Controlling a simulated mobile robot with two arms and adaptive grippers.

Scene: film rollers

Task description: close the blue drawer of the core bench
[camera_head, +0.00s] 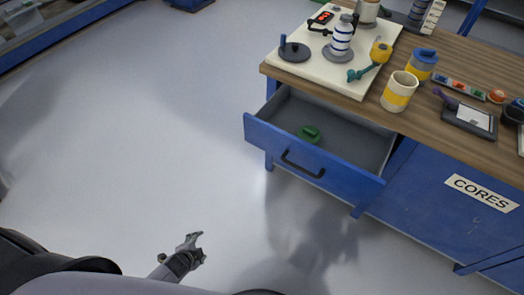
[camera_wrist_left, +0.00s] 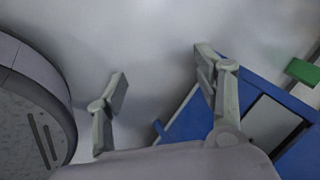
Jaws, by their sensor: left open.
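The bench's blue side panel (camera_head: 440,205) carries a CORES label. My left gripper (camera_head: 195,239) is open and empty, low in the head view, in front of and left of the drawer, apart from it. In the left wrist view the gripper's fingers (camera_wrist_left: 160,85) are spread, and a blue edge of furniture (camera_wrist_left: 185,118) shows behind the right finger. My right gripper is not in view.
The bench top (camera_head: 440,125) holds a white board (camera_head: 295,66) with fixtures, a white and yellow cup (camera_head: 399,91), a blue and yellow cup (camera_head: 421,65) and a tablet-like device (camera_head: 470,119). Open grey floor (camera_head: 150,120) lies left of the drawer.

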